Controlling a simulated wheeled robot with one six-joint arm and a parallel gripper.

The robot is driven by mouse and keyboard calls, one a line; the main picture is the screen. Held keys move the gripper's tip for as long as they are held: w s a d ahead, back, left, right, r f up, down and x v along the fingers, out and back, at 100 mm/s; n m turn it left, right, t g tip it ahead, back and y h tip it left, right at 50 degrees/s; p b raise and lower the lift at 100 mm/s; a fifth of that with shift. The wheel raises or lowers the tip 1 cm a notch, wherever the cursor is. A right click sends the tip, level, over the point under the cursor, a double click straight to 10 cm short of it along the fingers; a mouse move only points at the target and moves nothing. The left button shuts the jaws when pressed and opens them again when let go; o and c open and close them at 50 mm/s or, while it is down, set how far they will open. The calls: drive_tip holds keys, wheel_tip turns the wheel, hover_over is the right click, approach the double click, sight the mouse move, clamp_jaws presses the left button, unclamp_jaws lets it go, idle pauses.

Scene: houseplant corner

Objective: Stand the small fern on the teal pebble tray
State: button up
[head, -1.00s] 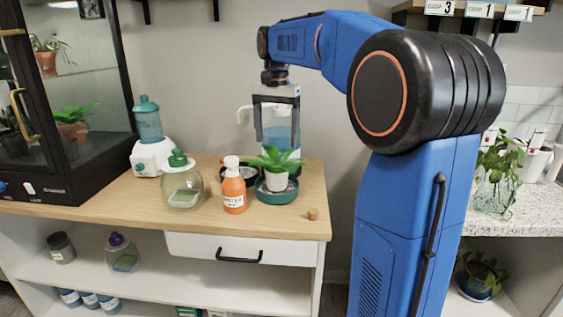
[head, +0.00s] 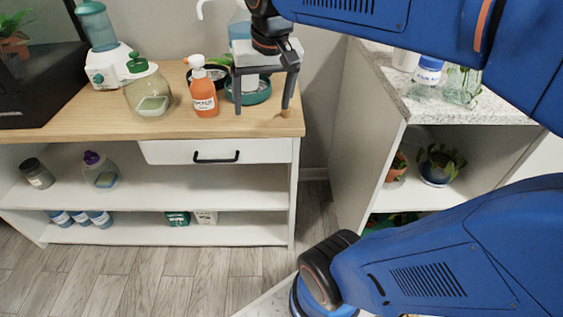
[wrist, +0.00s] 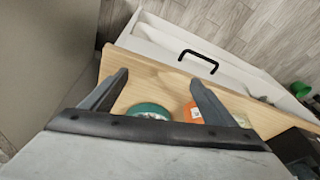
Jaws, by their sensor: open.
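The teal tray (head: 262,97) sits on the wooden counter near its right end. My gripper (head: 261,110) is open and empty, fingers pointing down, in front of the tray in the head view. In the wrist view my gripper (wrist: 160,77) has its fingers spread above the counter, with part of the teal tray (wrist: 149,109) behind them.
A glass jar with a green lid (head: 147,92) is further left. The counter front (head: 60,127) is clear.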

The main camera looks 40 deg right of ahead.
drive_tip(key=s+a+f+n+t, duration=0.1)
drive_tip(key=s+a+f+n, duration=0.1)
drive_tip(key=s+f, duration=0.8)
drive_tip(key=shift+s+f+n+t, duration=0.2)
drive_tip(key=shift+f+n+t, duration=0.25)
drive_tip(key=shift+n, duration=0.45)
